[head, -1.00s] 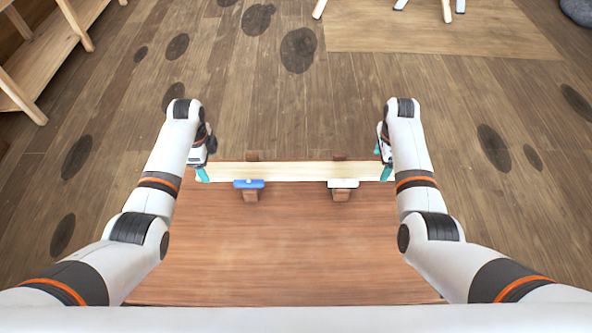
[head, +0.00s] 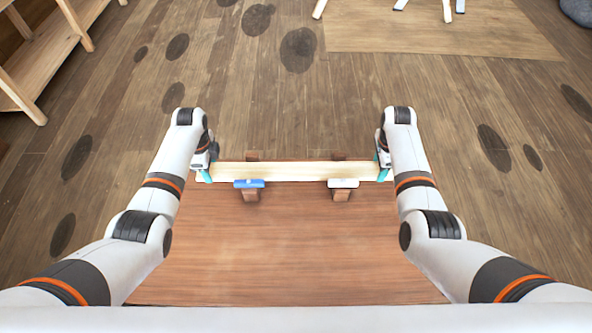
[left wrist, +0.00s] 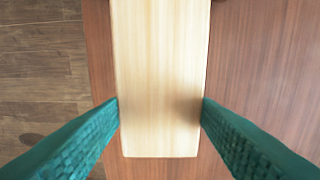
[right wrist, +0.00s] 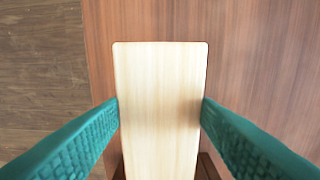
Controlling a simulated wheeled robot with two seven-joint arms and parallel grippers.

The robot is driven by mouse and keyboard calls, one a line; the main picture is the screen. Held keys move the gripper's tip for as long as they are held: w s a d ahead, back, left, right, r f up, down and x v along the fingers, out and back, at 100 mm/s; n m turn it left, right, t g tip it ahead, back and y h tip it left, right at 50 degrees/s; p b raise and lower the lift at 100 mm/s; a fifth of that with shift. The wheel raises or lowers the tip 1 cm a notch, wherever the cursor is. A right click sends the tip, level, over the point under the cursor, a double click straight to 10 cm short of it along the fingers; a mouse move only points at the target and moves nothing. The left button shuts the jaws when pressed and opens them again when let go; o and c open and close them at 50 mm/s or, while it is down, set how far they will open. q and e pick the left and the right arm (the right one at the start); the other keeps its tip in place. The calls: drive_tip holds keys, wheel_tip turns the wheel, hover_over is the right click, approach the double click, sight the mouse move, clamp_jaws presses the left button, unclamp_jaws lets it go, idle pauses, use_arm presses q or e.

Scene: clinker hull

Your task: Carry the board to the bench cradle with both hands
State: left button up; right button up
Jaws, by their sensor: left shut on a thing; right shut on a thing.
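The pale wooden board (head: 297,170) lies lengthwise from left to right along the far edge of the brown bench (head: 290,245). It sits at the two dark wooden cradle blocks, whose near parts show at left (head: 250,195) and right (head: 341,195). My left gripper (head: 206,174) is shut on the board's left end. Its teal fingers touch both sides of the board (left wrist: 160,70) in the left wrist view. My right gripper (head: 382,172) is shut on the right end, with fingers on both sides of the board (right wrist: 160,100) in the right wrist view. Whether the board bears fully on the blocks is unclear.
A blue piece (head: 249,184) and a white piece (head: 343,184) sit on the cradle blocks, along the board's near side. The near bench top is clear. A wooden shelf (head: 50,50) stands at far left. Open floor lies beyond the bench.

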use_arm(q)
drive_tip(key=shift+r, duration=0.1)
use_arm(e)
drive_tip(key=shift+r, duration=0.1)
